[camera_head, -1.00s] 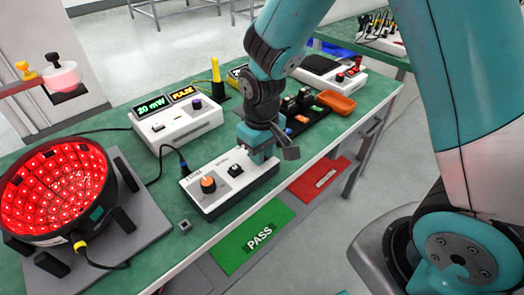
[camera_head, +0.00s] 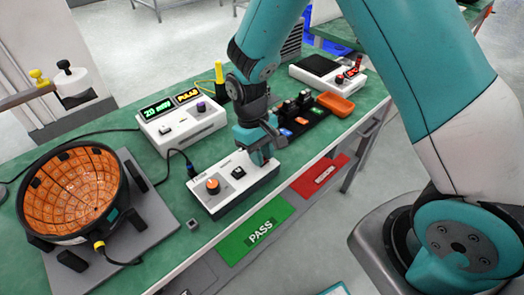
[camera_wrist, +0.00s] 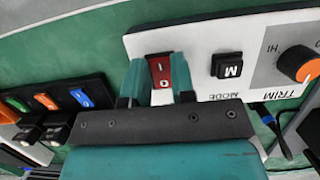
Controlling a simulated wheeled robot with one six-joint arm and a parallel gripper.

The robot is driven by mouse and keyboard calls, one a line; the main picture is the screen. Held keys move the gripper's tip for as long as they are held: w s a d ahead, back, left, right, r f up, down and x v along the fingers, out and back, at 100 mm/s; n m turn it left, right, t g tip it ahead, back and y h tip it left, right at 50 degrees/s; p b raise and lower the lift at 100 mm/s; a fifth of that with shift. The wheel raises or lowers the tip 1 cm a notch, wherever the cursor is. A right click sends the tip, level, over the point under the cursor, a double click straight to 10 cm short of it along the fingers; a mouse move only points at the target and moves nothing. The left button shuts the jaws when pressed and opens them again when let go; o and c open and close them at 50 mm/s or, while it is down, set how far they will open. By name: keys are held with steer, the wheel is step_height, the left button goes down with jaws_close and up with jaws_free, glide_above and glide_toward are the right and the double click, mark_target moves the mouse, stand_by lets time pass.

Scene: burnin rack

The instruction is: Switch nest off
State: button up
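The white control box (camera_head: 232,184) stands on the green bench, with an orange trim knob (camera_head: 213,186) and a black mode button (camera_head: 238,172). In the wrist view its red rocker switch (camera_wrist: 161,72), marked I and O, sits between the fingertips of my gripper (camera_wrist: 159,80). The fingers are apart, with a narrow gap. In the head view my gripper (camera_head: 262,152) is low over the box's right end and hides the switch. The round dome (camera_head: 70,190) at left shows dull orange cells with no red glow. Contact with the switch cannot be told.
A display unit (camera_head: 181,123) stands behind the box. A black tray (camera_head: 303,124) and an orange bin (camera_head: 335,104) are to the right. A green PASS plate (camera_head: 255,231) and a red plate (camera_head: 320,175) lie along the front. A small square part (camera_head: 193,224) lies near the box.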

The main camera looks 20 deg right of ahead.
steer(key=o, duration=0.4)
steer(key=shift+r, duration=0.1)
steer(key=v, duration=1.7)
steer(key=shift+w+r, duration=0.1)
steer(key=shift+r, duration=0.05)
steer(key=s+a+r+n+t+y+p, duration=0.1)
steer(key=s+r, duration=0.3)
steer(key=s, duration=0.7)
steer(key=s+a+r+n+t+y+p, duration=0.1)
steer(key=s+r+y, duration=0.3)
steer(key=s, duration=0.7)
steer(key=shift+a+n+t, duration=0.4)
steer(key=shift+a+n, duration=0.2)
steer(key=shift+n, duration=0.1)
